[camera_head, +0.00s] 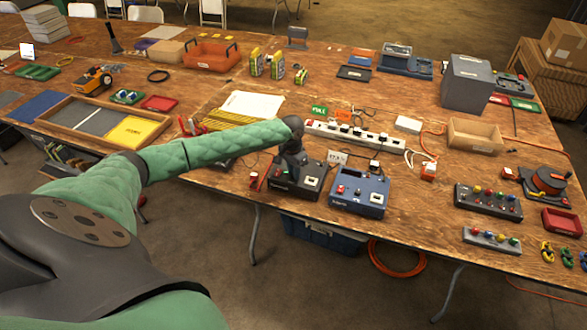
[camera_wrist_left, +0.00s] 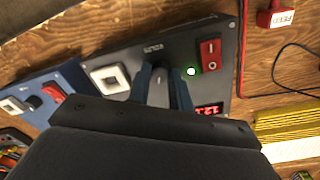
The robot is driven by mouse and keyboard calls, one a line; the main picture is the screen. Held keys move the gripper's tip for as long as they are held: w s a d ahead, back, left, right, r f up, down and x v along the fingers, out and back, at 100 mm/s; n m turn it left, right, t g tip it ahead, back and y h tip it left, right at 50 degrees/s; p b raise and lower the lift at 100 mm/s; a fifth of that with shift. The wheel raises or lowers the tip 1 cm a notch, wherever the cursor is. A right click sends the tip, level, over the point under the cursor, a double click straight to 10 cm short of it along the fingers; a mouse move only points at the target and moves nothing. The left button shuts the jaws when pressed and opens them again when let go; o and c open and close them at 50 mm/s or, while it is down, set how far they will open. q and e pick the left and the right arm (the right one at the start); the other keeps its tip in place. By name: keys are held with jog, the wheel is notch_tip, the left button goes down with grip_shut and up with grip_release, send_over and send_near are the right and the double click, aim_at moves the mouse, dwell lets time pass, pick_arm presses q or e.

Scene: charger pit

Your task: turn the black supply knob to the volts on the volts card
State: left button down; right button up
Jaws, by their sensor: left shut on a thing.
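The black supply (camera_head: 297,192) stands near the front edge of the table. It fills the middle of the left wrist view (camera_wrist_left: 215,38), with a VOLTS label, a red rocker switch (camera_wrist_left: 209,54), a lit green lamp (camera_wrist_left: 191,71) and a red display (camera_wrist_left: 209,110) partly hidden by my gripper. My left gripper (camera_head: 294,165) is over the supply; its fingers (camera_wrist_left: 165,88) are shut on the black knob below the label. The knob is mostly hidden between them. A small white card (camera_head: 337,158), seemingly the volts card, stands behind the supplies; its print is too small to read surely.
A blue supply (camera_head: 360,192) stands just right of the black one. A power strip (camera_head: 355,136) with plugs and cables lies behind. A red-tagged plug (camera_head: 254,180) is at the left. Bare table lies right of the blue supply.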

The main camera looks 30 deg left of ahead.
pick_arm(q)
jog(key=m, duration=0.3)
jog(key=shift+p, duration=0.35)
jog(key=shift+m, duration=0.5)
pick_arm(e)
jog(key=shift+s+d+f, duration=0.15)
jog(key=shift+s, duration=0.45)
jog(key=shift+s+d+f, duration=0.1)
jog(key=shift+s, duration=0.45)
pick_arm(q)
jog(key=c, duration=1.3)
grip_release()
pick_arm(e)
jog(key=shift+s, duration=0.1)
pick_arm(q)
jog(key=shift+o, duration=0.2)
pick_arm(e)
jog(key=shift+f, duration=0.1)
